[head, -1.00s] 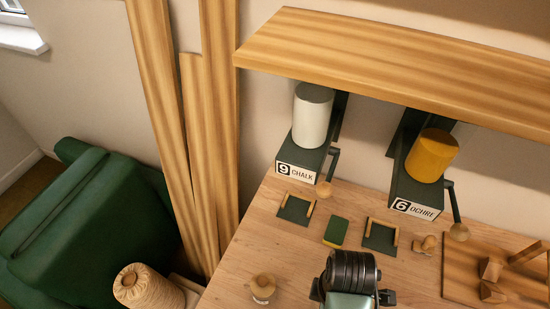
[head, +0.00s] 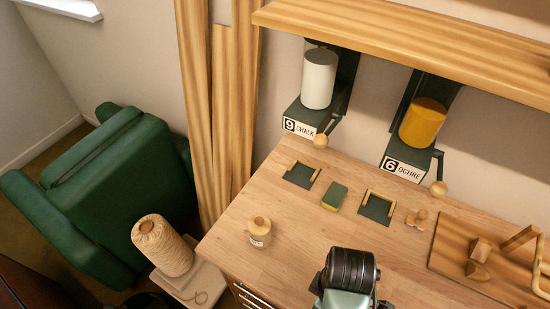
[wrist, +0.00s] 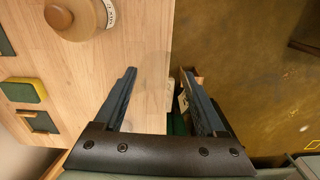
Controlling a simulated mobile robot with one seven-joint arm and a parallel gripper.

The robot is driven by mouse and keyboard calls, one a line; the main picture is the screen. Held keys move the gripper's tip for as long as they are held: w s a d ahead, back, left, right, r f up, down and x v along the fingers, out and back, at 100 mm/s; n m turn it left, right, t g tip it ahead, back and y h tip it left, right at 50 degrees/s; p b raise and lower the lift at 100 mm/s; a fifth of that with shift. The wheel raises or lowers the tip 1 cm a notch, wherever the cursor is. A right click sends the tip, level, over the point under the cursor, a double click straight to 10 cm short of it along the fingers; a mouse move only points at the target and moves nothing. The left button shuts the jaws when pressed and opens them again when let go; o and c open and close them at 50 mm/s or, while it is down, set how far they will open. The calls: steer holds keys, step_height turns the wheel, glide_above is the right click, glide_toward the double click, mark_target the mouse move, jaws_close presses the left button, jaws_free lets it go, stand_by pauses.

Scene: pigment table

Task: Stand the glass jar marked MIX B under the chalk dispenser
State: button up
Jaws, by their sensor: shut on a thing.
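My gripper (wrist: 157,88) shows in the wrist view, its two dark fingers apart around a faint, clear glass jar (wrist: 154,68). The glass is hard to see and no marking on it is readable. In the head view only my wrist shows; the fingers and what they hold are hidden. The chalk dispenser (head: 317,95) hangs under the shelf, with a white cylinder and a front plate reading 9 CHALK. A dark green pad with a wooden rim (head: 301,175) lies on the table below it; it is empty.
A green-yellow sponge (head: 334,197) lies between the chalk pad and a second pad (head: 376,208), below the ochre dispenser (head: 421,130). A wooden board (head: 480,260) lies at right.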

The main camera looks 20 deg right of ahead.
steer(key=w+a+f+m+b, duration=0.1)
steer(key=w+a+m+b, duration=0.1)
steer(key=w+a, duration=0.3)
steer(key=w+a+f+m+b, duration=0.2)
steer(key=w+a+m, duration=0.3)
steer(key=a, duration=0.6)
steer(key=shift+m+b, duration=0.3)
steer(key=shift+s, duration=0.1)
